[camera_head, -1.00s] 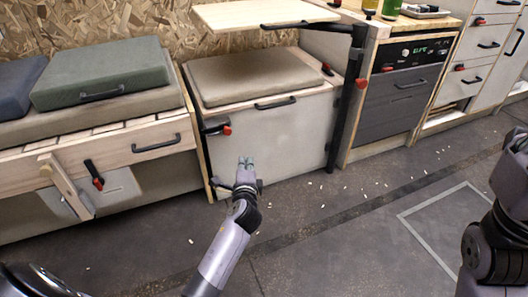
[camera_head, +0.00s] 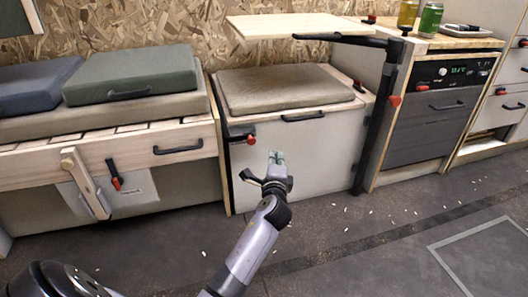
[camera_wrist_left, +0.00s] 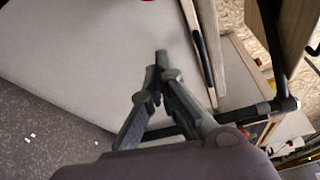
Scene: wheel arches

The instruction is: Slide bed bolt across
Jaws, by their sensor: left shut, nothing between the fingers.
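The bed on the left has a wooden front, and a black bolt with a red end (camera_head: 114,175) hangs tilted on it. A second black bolt with a red knob (camera_head: 240,138) sits on the left upper edge of the seat box. I cannot tell which is the bed bolt. My left gripper (camera_head: 277,157) is shut and empty in front of the white box panel (camera_head: 318,148), below and right of the second bolt. Its closed fingers (camera_wrist_left: 162,60) also show before the pale panel in the left wrist view. My right gripper is out of view.
A wooden tabletop (camera_head: 300,25) on a black swivel arm (camera_head: 375,130) overhangs the cushioned seat box. A hinged wooden leg (camera_head: 86,182) stands out from the bed front. The grey floor ahead is open, with small pale scraps.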

